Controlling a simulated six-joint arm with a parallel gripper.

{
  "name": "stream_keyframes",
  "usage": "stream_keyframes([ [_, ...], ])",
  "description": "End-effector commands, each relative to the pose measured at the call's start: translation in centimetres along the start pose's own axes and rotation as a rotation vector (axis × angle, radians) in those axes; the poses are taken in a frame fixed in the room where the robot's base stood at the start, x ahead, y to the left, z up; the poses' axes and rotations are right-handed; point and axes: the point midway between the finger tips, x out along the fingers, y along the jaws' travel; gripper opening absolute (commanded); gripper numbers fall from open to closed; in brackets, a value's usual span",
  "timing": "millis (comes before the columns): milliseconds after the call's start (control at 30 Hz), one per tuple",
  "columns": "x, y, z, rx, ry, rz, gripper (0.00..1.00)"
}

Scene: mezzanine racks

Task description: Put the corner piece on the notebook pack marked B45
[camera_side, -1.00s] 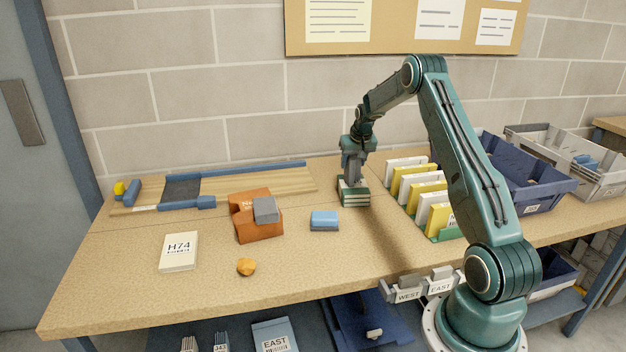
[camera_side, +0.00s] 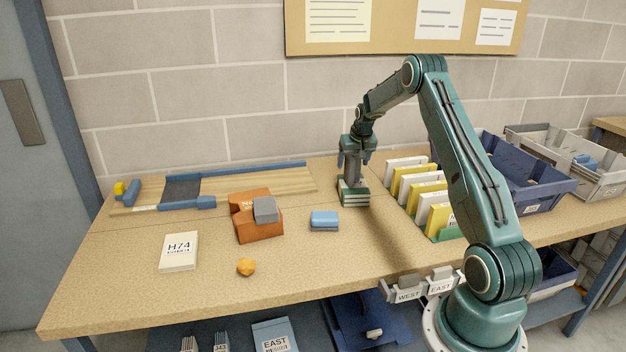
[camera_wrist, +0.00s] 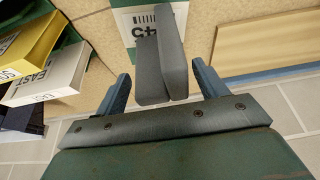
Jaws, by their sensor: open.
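The notebook pack (camera_side: 353,197), a green and white stack, lies on the bench below my gripper (camera_side: 355,163). In the wrist view its label (camera_wrist: 143,24) shows upside down and reads 45 in part; the rest of the mark is hidden. The grey corner piece (camera_wrist: 172,55) rests on or against the pack's near edge, between my fingers, and covers part of the label. My gripper is open, with a finger on each side of the corner piece and a visible gap to both. Whether the corner piece sits fully flat cannot be told.
A rack of yellow and white packs (camera_side: 421,190) stands close to the right. A blue block (camera_side: 324,220), an orange box (camera_side: 257,228) with a grey block (camera_side: 265,209) on it, an orange lump (camera_side: 246,267) and an H74 pack (camera_side: 179,252) lie to the left.

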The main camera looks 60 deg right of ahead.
Motion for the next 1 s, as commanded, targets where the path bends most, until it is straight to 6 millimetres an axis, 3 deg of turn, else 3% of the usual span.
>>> stream_keyframes([
  [267,-2.6,0.0,-0.1,0.000,0.002,0.000,0.72],
  [800,-10.4,0.0,-0.1,0.000,0.001,0.000,0.72],
  [1000,-11.7,0.0,0.0,0.000,0.000,0.000,0.72],
])
